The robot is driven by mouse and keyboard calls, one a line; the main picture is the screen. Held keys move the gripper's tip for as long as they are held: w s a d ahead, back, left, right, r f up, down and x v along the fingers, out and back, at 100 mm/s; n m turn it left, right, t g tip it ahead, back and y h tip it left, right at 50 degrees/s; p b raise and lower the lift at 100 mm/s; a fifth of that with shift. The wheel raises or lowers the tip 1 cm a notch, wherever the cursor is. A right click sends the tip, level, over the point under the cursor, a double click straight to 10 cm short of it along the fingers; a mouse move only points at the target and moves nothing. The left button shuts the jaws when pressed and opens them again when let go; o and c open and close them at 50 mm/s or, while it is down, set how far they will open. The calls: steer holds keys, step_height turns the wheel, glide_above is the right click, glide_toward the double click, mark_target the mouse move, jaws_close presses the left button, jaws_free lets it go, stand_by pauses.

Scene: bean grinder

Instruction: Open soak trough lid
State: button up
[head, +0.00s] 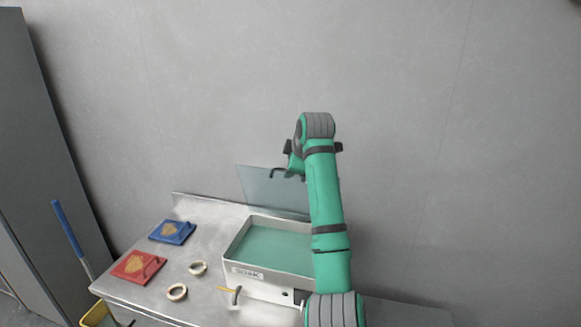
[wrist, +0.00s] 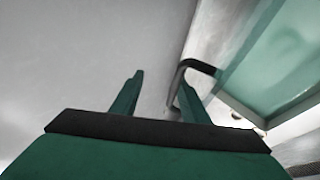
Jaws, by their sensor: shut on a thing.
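The soak trough (head: 247,270) is a white box on the metal table, with a label on its front and green liquid inside. Its clear lid (head: 258,188) stands raised, roughly upright, at the trough's back edge. A dark bent handle (head: 279,171) is at the lid's upper part. In the wrist view the handle (wrist: 199,66) runs down between the fingers of my gripper (wrist: 158,82), close to the right finger. My gripper is shut on the handle. In the head view my arm hides the fingertips and the lid's right side.
A blue board (head: 171,232) and a red board (head: 138,267) lie on the table's left. Two pale rings (head: 198,268) (head: 177,292) lie left of the trough. A yellow bin (head: 95,314) and a blue-handled tool (head: 67,227) are by the left edge. A grey wall stands behind.

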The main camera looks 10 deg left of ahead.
steer(key=shift+w+d+f, duration=0.35)
steer(key=shift+w+f, duration=0.15)
steer(key=shift+f, duration=0.15)
steer(key=o, duration=0.3)
steer(key=v, duration=0.5)
steer(key=r+v, duration=0.1)
steer(key=v, duration=0.2)
steer(key=shift+w+a+r, duration=0.1)
steer(key=shift+w+a, duration=0.2)
steer(key=shift+a, duration=0.05)
steer(key=v, duration=0.3)
steer(key=shift+s+f, duration=0.2)
steer(key=shift+f, duration=0.05)
steer(key=c, duration=0.4)
steer(key=shift+s+d+r, duration=0.1)
steer(key=shift+s+r, duration=0.25)
steer(key=shift+s, duration=0.25)
steer(key=shift+c, duration=0.2)
steer(key=shift+f, duration=0.1)
